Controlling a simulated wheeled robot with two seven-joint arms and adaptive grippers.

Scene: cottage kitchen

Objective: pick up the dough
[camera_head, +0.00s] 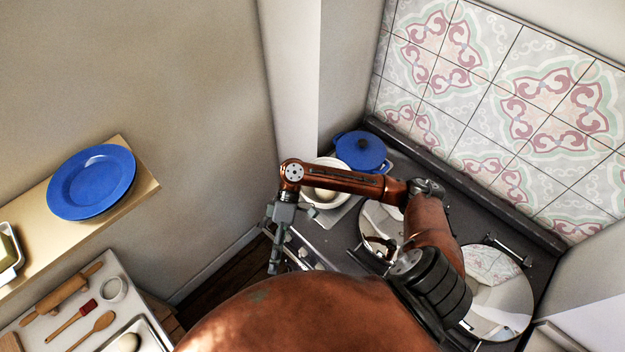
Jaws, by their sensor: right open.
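A pale, rounded lump that looks like dough (128,343) lies in a metal tray (143,325) at the bottom left, cut off by the picture's edge. Another pale, rounded thing (325,194) sits in a white bowl (318,171) on the dark counter, partly behind my right arm. I cannot tell for certain which one is the dough. My right gripper (284,254) hangs open and empty in front of the counter's left end, left of and nearer than the bowl. It is well away from the tray. My left gripper is out of view.
A blue lidded pot (361,151) stands behind the bowl. Shiny round hob lids (497,300) lie along the counter (345,236). A shelf holds a blue plate (91,182).

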